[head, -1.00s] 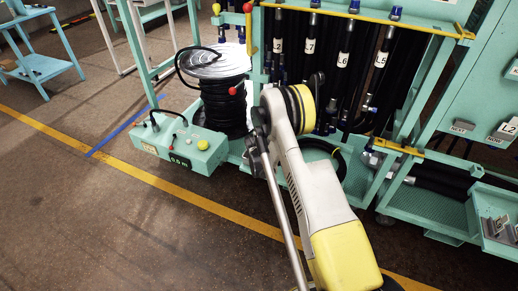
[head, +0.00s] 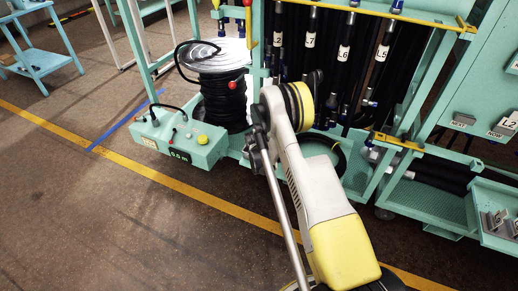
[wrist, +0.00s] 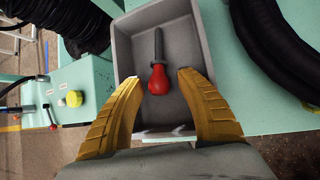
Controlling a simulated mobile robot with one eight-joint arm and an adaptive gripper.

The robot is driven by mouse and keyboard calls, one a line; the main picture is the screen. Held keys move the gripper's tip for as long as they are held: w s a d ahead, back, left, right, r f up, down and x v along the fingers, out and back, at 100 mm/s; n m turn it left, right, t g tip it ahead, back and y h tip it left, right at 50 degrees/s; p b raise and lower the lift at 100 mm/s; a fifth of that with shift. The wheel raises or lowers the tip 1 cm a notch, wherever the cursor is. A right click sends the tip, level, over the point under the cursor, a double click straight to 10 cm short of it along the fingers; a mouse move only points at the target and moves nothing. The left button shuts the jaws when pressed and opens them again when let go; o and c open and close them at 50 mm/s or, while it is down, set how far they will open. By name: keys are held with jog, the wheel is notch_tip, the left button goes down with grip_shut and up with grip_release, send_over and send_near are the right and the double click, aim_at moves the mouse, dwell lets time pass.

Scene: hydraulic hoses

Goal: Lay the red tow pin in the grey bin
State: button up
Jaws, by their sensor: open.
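The red tow pin (wrist: 158,79) shows in the wrist view, with a bulbous red head toward me and a dark shaft pointing away. It appears to lie on the floor of the grey bin (wrist: 123,42), inside its walls. My gripper (wrist: 161,76) is open, its two yellow fingers on either side of the red head, with gaps between them and the pin. In the head view my arm hides the gripper, and I cannot make out the pin or bin there.
A black hose reel (head: 222,90) and a control box with a yellow button (head: 202,140) stand left of my arm. A rack of hanging black hoses (head: 343,60) is behind it. In the wrist view a thick black hose (wrist: 275,45) lies right of the bin.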

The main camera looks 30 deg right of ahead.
jog(key=v, duration=1.2)
